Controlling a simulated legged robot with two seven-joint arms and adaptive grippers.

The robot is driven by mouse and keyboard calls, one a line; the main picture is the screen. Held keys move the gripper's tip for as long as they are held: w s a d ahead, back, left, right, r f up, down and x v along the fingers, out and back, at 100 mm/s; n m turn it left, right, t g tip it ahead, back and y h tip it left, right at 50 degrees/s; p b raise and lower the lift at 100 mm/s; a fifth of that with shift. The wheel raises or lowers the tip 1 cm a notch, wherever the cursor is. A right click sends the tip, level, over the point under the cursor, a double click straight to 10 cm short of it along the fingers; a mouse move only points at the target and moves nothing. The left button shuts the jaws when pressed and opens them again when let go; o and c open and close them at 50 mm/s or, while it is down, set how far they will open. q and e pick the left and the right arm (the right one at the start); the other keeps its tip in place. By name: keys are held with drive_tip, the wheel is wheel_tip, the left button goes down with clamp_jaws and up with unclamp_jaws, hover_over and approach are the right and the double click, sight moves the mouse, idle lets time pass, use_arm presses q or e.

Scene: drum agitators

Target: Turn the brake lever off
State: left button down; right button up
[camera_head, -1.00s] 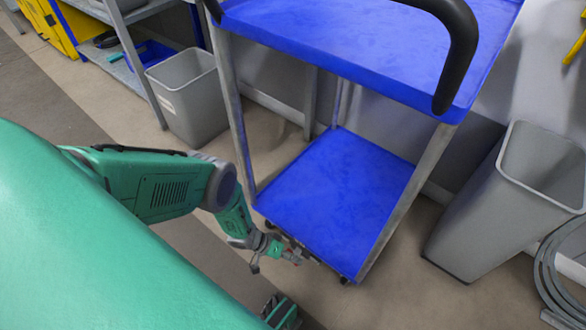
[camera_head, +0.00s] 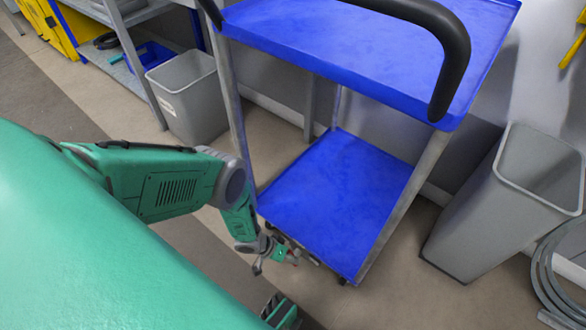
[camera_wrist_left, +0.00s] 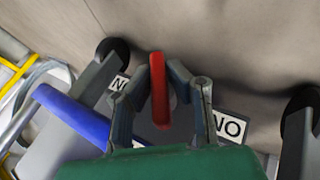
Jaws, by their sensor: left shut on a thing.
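A red brake lever (camera_wrist_left: 159,90) shows in the left wrist view at the lower edge of the cart, between two white labels; the readable letters are "NO". My left gripper (camera_wrist_left: 160,78) is shut on the red lever, with a grey finger on each side of it. In the head view my left gripper (camera_head: 292,257) is low at the front edge of the blue cart's bottom shelf (camera_head: 335,190). The lever is too small there to judge its angle. I do not make out my right gripper.
The cart has a blue top shelf (camera_head: 350,45) and a black handle (camera_head: 455,60) above my arm. A grey bin (camera_head: 190,100) stands to its left and another grey bin (camera_head: 500,205) to its right. Black caster wheels (camera_wrist_left: 113,50) flank the lever.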

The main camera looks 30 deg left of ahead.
use_arm(q)
drive_tip(key=y+p, duration=0.3)
drive_tip(key=y, duration=0.1)
drive_tip(key=shift+m, duration=0.4)
drive_tip(key=shift+a+y+p, duration=0.1)
drive_tip(key=shift+y+p, duration=0.5)
drive_tip(key=shift+y, duration=0.1)
drive_tip(key=shift+m+y, duration=0.3)
drive_tip(key=shift+y, duration=0.1)
drive_tip(key=c, duration=1.6)
unclamp_jaws()
drive_tip(key=shift+o, duration=0.2)
drive_tip(key=v, duration=1.1)
drive_tip(key=shift+s+r, duration=0.3)
